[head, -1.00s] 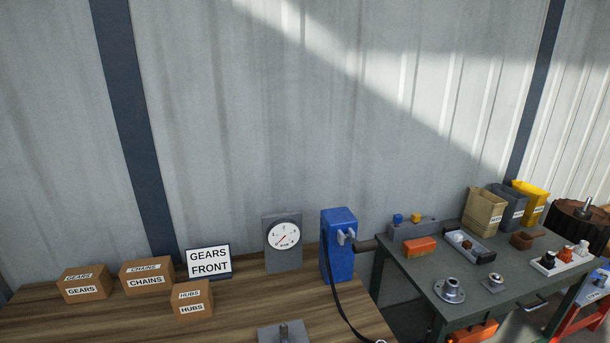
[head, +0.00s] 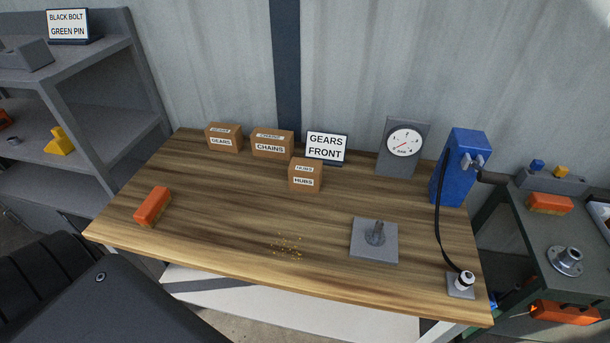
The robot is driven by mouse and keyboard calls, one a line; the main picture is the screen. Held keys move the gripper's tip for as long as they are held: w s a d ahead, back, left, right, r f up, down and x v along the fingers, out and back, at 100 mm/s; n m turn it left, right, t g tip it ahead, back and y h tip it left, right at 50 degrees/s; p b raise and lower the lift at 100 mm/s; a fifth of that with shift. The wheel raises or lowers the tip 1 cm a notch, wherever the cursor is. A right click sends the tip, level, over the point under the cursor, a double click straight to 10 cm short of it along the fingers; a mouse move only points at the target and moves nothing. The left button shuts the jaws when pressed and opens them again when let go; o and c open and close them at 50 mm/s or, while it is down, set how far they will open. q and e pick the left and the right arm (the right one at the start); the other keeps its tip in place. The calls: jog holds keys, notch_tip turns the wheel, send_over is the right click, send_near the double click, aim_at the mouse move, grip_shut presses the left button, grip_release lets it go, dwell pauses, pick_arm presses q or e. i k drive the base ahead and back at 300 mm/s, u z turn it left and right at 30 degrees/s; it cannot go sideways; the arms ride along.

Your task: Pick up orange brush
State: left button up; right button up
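An orange brush (head: 153,205) lies on the wooden workbench (head: 225,225), near its left end, with its pale bristle side low against the top. A second orange block with a tan underside, like a brush, (head: 549,202) lies on the dark green table at the right. Neither of my grippers is in view, so I cannot see whether they are open or shut.
Small cartons (head: 272,143), a GEARS FRONT sign (head: 326,147), a dial gauge (head: 402,147) and a blue pump (head: 459,167) stand along the back. A grey plate with a post (head: 374,240) sits right of yellow crumbs (head: 287,244). Bench around the brush is clear. Grey shelves (head: 95,100) stand left.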

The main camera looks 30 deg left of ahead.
aim_at(150, 212)
jog(key=u, duration=1.55)
jog(key=k, duration=0.4)
jog(key=u, duration=0.55)
jog(key=i, duration=0.5)
